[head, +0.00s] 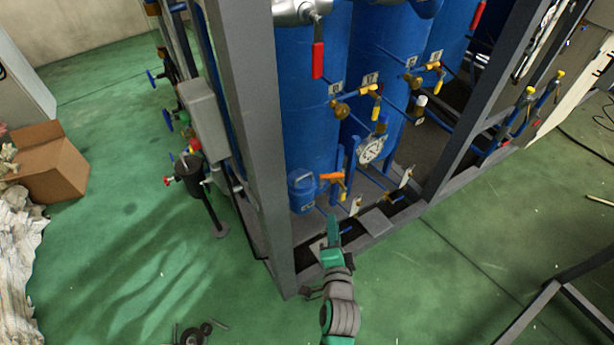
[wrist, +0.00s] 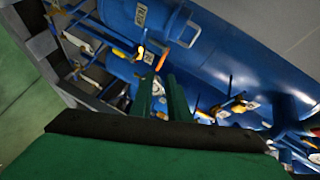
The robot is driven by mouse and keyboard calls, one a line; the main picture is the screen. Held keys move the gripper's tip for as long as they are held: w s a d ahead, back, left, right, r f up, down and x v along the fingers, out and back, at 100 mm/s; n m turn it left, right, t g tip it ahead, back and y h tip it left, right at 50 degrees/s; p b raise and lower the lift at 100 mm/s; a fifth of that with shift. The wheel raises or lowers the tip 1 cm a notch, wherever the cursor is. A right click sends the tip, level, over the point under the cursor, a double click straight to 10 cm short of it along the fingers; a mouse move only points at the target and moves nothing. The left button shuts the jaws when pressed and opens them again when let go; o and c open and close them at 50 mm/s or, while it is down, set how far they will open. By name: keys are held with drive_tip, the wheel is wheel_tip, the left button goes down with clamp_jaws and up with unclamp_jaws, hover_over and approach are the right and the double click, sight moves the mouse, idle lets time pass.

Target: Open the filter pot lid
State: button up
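The filter pot appears to be the small blue cylinder (head: 305,199) low in the frame, beside the tall blue tank. Its round lid (head: 300,179) sits on top and looks closed. In the wrist view a blue cylindrical part near the top (wrist: 181,25) may be the same pot; I cannot be sure. My gripper (head: 333,218) is below and right of the pot in the head view, apart from it. In the wrist view its two green fingers (wrist: 159,84) are spread with nothing between them.
A grey frame post (head: 262,140) stands left of the pot. An orange-handled valve (head: 333,178), a round gauge (head: 371,150) and several thin pipes crowd the right. Tall blue tanks (head: 309,110) stand behind. The green floor (head: 420,290) in front is mostly clear.

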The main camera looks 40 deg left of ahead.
drive_tip(key=m+g+y, duration=0.1)
drive_tip(key=y, duration=0.1)
approach(305, 176)
drive_tip(key=x, duration=0.8)
drive_tip(key=shift+w+f, duration=0.15)
drive_tip(key=shift+w, duration=0.15)
drive_tip(key=shift+w+a, duration=0.25)
drive_tip(key=shift+a, duration=0.1)
drive_tip(key=shift+a+f+g, duration=0.2)
drive_tip(key=shift+a+g, duration=0.1)
drive_tip(key=shift+a, duration=0.4)
drive_tip(key=shift+w+d, duration=0.1)
drive_tip(key=shift+d, duration=0.05)
clamp_jaws()
drive_tip(key=shift+d, duration=0.1)
